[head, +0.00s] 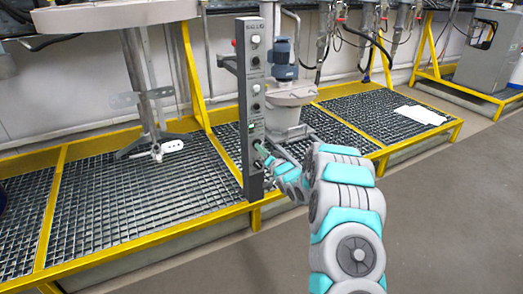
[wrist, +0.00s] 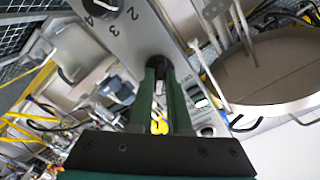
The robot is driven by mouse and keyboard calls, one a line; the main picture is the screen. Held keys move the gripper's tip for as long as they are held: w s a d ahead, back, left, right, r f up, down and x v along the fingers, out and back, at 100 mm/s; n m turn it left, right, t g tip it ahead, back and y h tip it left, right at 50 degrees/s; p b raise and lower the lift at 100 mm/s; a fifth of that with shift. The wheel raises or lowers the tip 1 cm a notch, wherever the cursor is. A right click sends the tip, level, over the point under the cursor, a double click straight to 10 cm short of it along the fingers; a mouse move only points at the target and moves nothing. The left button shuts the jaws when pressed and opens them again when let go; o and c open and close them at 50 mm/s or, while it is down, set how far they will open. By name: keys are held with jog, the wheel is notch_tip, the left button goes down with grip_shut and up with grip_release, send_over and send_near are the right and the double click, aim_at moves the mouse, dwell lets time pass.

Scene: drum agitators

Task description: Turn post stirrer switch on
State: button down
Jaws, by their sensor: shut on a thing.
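A tall grey control post (head: 244,100) stands at the platform's front edge, with dark switches and pale buttons down its face. My gripper (head: 261,150) reaches its lower part from the right. In the wrist view the post's panel (wrist: 135,35) runs diagonally, marked 2, 3 and 4. There my gripper (wrist: 157,72) has its two green fingers shut on a black switch knob (wrist: 156,63). The fingers hide much of this knob, so I cannot tell its setting. A second black knob (wrist: 99,8) sits by the numbers.
Yellow-edged grating (head: 130,205) lies behind the post. A steel agitator (head: 140,85) stands at the left, and a motor with a round drum lid (head: 290,93) is just behind the post. A white sheet (head: 420,115) lies on the right grating. The grey floor at the right is clear.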

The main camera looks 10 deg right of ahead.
jog(key=c, duration=0.9)
grip_release()
jog(key=shift+o, duration=0.2)
jog(key=b+v, duration=0.1)
jog(key=v, duration=0.6)
jog(key=shift+s, duration=0.35)
jog(key=shift+d+r, duration=0.1)
jog(key=s+a+r+n+g+h, duration=0.1)
jog(key=s+g, duration=0.5)
jog(key=s, duration=1.4)
jog(key=s+r+n+g+h, duration=0.2)
jog(key=s+r+g, duration=0.2)
jog(key=s, duration=1.6)
jog(key=s+a+r+n+g+h, duration=0.1)
jog(key=s+g, duration=0.8)
jog(key=s, duration=1.1)
jog(key=shift+a+r+n+h, duration=0.3)
jog(key=shift+a+r+h, duration=0.1)
jog(key=shift+r+h, duration=0.5)
